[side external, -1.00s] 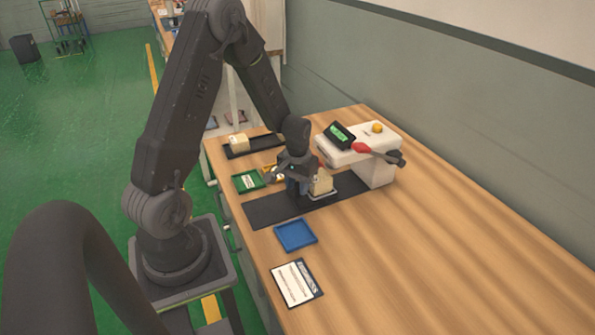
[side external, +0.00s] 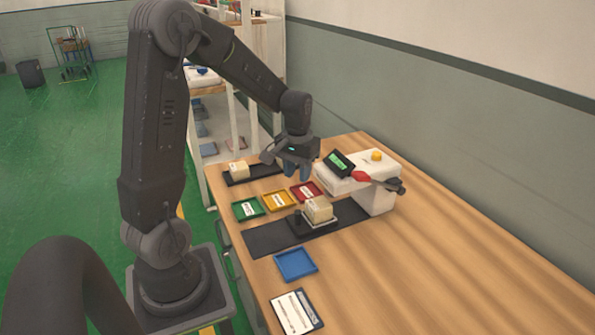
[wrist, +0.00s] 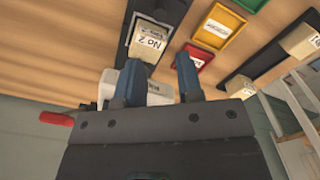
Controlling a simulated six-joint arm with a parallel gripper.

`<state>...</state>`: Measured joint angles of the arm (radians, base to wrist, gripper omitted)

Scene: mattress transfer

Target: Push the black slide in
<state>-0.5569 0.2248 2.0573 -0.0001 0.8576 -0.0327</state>
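The black slide (side external: 296,227) is a dark carriage with an upright knob, on a long black rail (side external: 262,240) leading to the white machine (side external: 377,200). A beige block (side external: 318,209) sits on a pale plate on the slide; it also shows in the wrist view (wrist: 150,42), labelled "No 2". The block is in front of the machine, not under its head. My gripper (side external: 300,174) is above and behind the slide, near the machine's display. In the wrist view my gripper (wrist: 158,70) is open, with two blue fingers apart and nothing between them.
The machine has a red-tipped lever (side external: 361,176) and a yellow button (side external: 376,155). Green (side external: 247,209), yellow (side external: 278,201) and red (side external: 306,191) trays lie behind the rail. A blue tray (side external: 296,264) and a card (side external: 297,312) lie in front. The table's right side is clear.

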